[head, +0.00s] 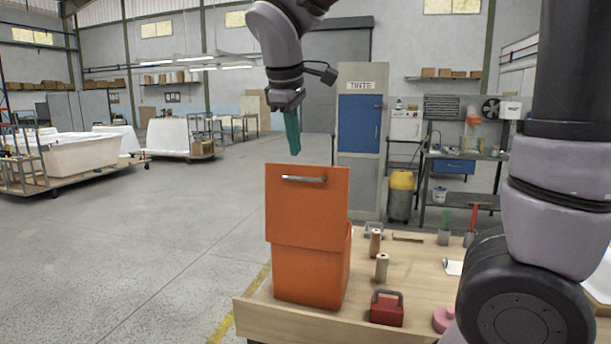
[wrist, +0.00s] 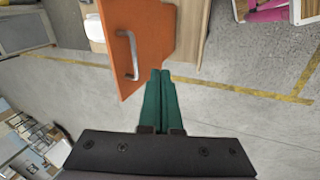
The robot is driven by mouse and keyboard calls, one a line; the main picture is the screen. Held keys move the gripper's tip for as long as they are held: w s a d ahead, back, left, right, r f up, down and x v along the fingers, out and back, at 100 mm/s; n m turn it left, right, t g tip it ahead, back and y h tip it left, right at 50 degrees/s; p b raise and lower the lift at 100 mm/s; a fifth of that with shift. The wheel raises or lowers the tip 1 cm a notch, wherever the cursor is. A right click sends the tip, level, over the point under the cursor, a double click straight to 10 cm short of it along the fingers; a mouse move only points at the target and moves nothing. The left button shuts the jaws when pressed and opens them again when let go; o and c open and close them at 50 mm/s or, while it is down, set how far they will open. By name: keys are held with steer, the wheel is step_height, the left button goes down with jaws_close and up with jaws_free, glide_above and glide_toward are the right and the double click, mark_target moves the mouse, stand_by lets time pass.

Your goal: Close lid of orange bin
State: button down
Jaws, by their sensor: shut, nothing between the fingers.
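The orange bin (head: 310,277) stands at the near left corner of a wooden bench. Its orange lid (head: 307,215) stands raised, roughly upright, and hides the bin's opening; a silver handle (head: 304,179) is on its visible face. In the wrist view the lid (wrist: 155,45) fills the top middle, with the handle (wrist: 128,55) on its left side. My gripper (head: 295,152) points down just above the lid's top edge in the head view. Its green fingers (wrist: 161,72) are together and empty. They appear close to the lid's edge; I cannot tell whether they touch it.
On the bench (head: 420,275), right of the bin, stand a red box-shaped weight (head: 387,309), two spool-like cylinders (head: 382,267) and a small pink item (head: 443,320). Open floor (head: 190,235) lies left of the bin. A yellow-topped drum (head: 400,195) stands behind.

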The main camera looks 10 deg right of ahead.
mark_target(299, 173)
steer(key=shift+n, duration=0.6)
steer(key=shift+w+d+f, duration=0.25)
steer(key=shift+w+f, duration=1)
steer(key=shift+f, duration=0.2)
steer(key=shift+w+d+f, duration=0.2)
steer(key=shift+w+f, duration=1.05)
steer(key=shift+f, duration=0.25)
steer(key=shift+w+d+f, duration=0.25)
steer(key=shift+w+f, duration=1)
steer(key=shift+f, duration=0.2)
steer(key=shift+w+d, duration=0.1)
